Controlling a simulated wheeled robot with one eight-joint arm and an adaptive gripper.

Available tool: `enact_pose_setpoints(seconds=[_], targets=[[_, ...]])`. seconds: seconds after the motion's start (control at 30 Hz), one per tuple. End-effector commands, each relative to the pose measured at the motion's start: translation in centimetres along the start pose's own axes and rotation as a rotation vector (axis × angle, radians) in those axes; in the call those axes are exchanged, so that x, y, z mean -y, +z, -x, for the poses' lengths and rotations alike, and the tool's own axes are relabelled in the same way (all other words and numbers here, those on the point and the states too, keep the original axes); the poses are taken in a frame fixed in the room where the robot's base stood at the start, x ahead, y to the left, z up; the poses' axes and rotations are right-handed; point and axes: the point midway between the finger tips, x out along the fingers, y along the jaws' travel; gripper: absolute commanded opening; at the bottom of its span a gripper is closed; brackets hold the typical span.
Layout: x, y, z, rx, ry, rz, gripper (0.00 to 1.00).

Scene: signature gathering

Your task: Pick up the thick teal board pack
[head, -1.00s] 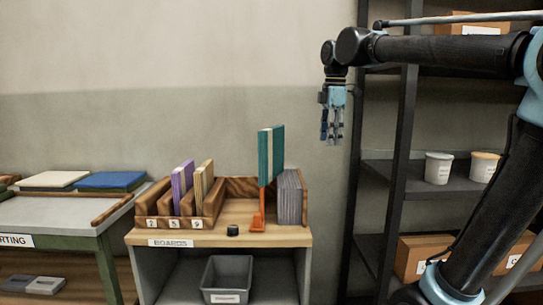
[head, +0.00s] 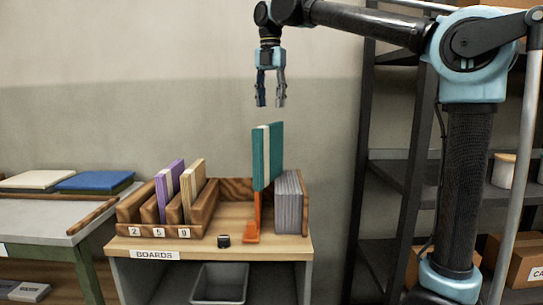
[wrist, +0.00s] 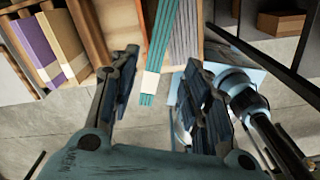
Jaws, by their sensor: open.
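The teal board pack (head: 275,154) stands upright on the boards stand, with a pale band around it. An orange holder (head: 252,235) is below it and grey boards are to its right. My gripper (head: 270,103) is open and empty, pointing down above the pack with a small gap between fingertips and pack top. In the wrist view the pack (wrist: 160,45) runs down between the two open fingers (wrist: 160,90), its banded end showing between them. The pack's lower part is partly hidden by the orange holder.
Grey boards (head: 289,205) stand close to the right of the pack. Purple (head: 163,192) and tan (head: 187,185) packs stand in numbered slots to the left. A small black knob (head: 223,241) sits on the front of the stand. A dark shelf rack (head: 395,150) is at the right.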

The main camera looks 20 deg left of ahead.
Motion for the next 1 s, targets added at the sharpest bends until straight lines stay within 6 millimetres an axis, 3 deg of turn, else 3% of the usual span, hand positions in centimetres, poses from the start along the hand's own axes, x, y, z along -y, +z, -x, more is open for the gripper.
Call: enact_pose_setpoints(seconds=[0.4,0.77,1.0], targets=[[-0.3,-0.3,-6.9,0.0,0.0,0.005,0.43],[-0.3,-0.3,-9.4,0.0,0.0,0.004,0.43],[-0.6,-0.1,-12.7,0.0,0.0,0.004,0.43]])
